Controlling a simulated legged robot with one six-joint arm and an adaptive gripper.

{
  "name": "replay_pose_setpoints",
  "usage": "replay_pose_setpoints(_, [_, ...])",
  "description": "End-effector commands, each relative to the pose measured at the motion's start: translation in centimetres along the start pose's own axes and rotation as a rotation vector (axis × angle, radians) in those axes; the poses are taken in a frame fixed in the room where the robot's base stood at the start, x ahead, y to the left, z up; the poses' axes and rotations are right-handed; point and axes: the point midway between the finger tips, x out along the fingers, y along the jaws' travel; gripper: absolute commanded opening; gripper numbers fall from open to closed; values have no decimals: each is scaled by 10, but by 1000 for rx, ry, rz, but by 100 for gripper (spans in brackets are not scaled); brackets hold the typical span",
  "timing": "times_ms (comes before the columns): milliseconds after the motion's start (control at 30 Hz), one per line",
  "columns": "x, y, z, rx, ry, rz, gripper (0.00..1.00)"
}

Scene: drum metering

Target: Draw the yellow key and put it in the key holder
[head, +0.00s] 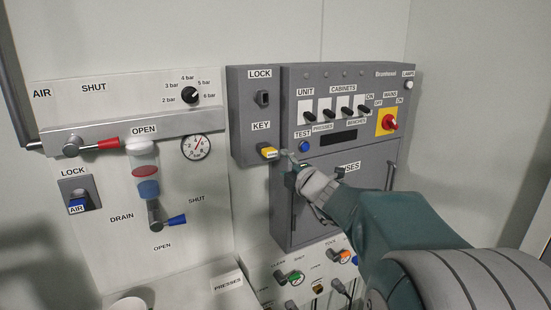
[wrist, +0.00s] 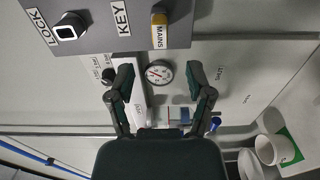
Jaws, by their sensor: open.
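The yellow key (head: 268,153), with a white tag, sits on the small grey box under the KEY label. It also shows at the top of the wrist view (wrist: 159,27), where its tag reads MAINS. My gripper (head: 291,161) is open and empty, just right of the key in the head view and apart from it. In the wrist view my gripper (wrist: 164,80) has its two fingers spread, with the key beyond them. A lock socket (head: 262,99) is above the key, and no key shows in it. I cannot tell which part is the key holder.
A blue key (head: 78,205) tagged AIR sits in another lock at the left. The grey cabinet (head: 345,100) with switches and a red mains knob (head: 391,122) stands right of the key box. A red-handled lever (head: 100,145) sticks out at left. A white mug (wrist: 274,149) stands lower right.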

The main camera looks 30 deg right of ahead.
Motion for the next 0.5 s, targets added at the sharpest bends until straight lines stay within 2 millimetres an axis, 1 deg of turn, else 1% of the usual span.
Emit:
replay_pose_setpoints(33, [-11,1,0,0,-2,1,67])
replay_pose_setpoints(100, [-22,0,0,-1,-2,1,67])
replay_pose_setpoints(200, [-33,0,0,0,-2,0,67])
replay_pose_setpoints(300, [-38,-1,0,1,0,0,67])
replay_pose_setpoints(500, [-39,-1,0,1,1,-1,67])
